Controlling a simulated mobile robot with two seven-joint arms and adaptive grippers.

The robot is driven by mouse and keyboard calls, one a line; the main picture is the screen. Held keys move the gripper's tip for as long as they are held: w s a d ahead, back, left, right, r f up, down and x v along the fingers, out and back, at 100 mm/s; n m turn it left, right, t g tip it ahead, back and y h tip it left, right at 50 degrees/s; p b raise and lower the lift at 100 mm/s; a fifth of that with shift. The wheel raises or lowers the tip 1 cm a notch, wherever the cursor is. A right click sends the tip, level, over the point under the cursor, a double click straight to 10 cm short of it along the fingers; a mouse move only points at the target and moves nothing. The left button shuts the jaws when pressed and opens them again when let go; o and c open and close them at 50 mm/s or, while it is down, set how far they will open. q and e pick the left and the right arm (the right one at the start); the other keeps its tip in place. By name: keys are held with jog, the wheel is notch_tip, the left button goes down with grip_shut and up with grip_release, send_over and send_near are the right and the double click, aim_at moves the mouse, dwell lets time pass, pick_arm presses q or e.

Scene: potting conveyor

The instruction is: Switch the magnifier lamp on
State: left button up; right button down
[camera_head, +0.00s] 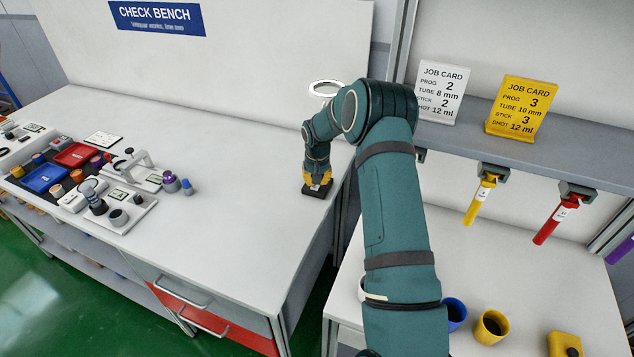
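The magnifier lamp's white ring head (326,88) shows above the check bench, partly behind my arm; its stand is hidden. My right arm reaches in from the bottom right and bends down over the bench's right end. My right gripper (318,181), with yellow finger parts, points down at a small black block (316,192) on the bench top. I cannot tell whether the block is the lamp's base, or whether the fingers touch it or are shut. No switch can be made out. My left gripper is not in view.
The check bench (235,170) is clear in its middle. Small instruments, a red tray (76,155) and a blue tray (44,178) stand at its left. To the right, a shelf holds two job cards (440,92), with hanging coloured tubes and several cups below.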

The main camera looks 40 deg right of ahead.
aim_at(315, 187)
jog(key=shift+w+a+r+p, duration=0.1)
jog(key=shift+r+p, duration=0.15)
jog(key=shift+r, duration=0.3)
jog(key=shift+w+a+r+p, duration=0.1)
jog(key=shift+r+p, duration=0.1)
jog(key=shift+r, duration=0.35)
jog(key=shift+r+p, duration=0.6)
jog(key=shift+r, duration=0.7)
